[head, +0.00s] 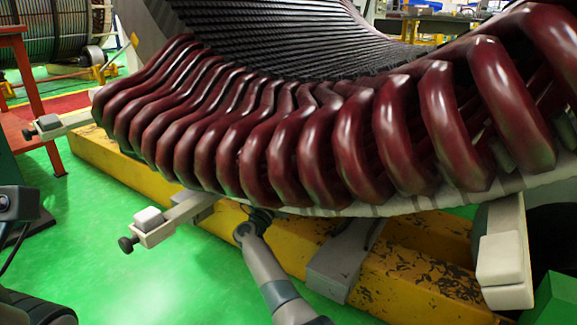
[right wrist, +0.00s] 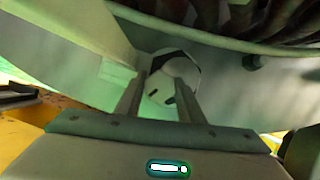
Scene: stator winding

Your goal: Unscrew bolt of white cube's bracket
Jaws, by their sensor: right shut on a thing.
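White cubes sit on brackets along the stator's lower edge in the head view: one at centre left (head: 150,218), one at far left (head: 47,122) and one at right (head: 503,262). A dark bolt (head: 127,244) sticks out in front of the centre-left cube. My right gripper (head: 260,217) reaches up under the coils, to the right of that bracket; its tips are hard to see there. In the right wrist view its two fingers (right wrist: 160,88) are shut on a pale round part (right wrist: 160,94), which looks like a bolt head.
The stator's dark red coils (head: 285,150) hang close above my right gripper. A yellow beam (head: 395,290) with a grey support (head: 340,262) lies below and to the right. Green floor (head: 95,205) is open at left. A red stand (head: 25,95) is at far left.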

